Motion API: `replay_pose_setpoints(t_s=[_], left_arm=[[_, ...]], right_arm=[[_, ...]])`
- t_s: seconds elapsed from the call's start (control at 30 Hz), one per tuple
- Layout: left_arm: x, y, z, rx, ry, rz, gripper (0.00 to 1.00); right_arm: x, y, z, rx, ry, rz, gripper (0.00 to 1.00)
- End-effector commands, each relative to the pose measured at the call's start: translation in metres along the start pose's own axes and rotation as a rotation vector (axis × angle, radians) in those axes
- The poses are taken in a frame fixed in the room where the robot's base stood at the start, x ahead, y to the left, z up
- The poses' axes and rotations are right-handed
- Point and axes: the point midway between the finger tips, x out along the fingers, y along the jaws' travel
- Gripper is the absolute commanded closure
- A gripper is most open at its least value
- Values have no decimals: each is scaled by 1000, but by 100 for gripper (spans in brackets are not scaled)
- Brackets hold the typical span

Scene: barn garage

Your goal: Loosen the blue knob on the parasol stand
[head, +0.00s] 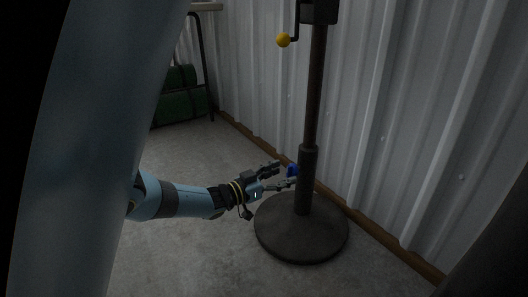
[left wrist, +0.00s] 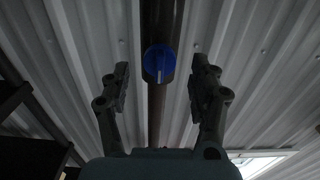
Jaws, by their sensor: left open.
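The parasol stand (head: 301,226) has a round dark base on the floor and an upright pole. The blue knob (head: 292,170) sits low on the left side of the pole's thick sleeve. My left gripper (head: 282,176) is open just left of the knob, its fingers pointing at it. In the left wrist view the round blue knob (left wrist: 159,64) with a pale line on its face shows in front of the pole (left wrist: 157,112). The open fingers (left wrist: 160,80) stand to either side of it, apart from it. My right gripper is not in view.
A corrugated metal wall (head: 420,120) stands close behind the stand, with a wooden strip along its foot. A crank with a yellow ball (head: 283,40) juts from the pole above. Green cases (head: 182,95) lie at the back left. The floor left of the stand is clear.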

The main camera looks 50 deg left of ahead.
Motion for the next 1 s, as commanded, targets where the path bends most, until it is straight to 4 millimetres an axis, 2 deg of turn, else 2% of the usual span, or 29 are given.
replay_pose_setpoints(t_s=[0.03,0.2,0.4,0.57,1.0], left_arm=[[-14,0,1,3,-5,2,38],[-52,0,1,1,-5,0,38],[-81,-1,1,1,-3,-1,38],[-89,-1,0,1,-1,0,38],[-89,-1,0,1,-1,-1,38]], right_arm=[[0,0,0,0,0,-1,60],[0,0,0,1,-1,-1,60],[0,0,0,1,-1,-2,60],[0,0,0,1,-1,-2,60],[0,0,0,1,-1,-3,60]])
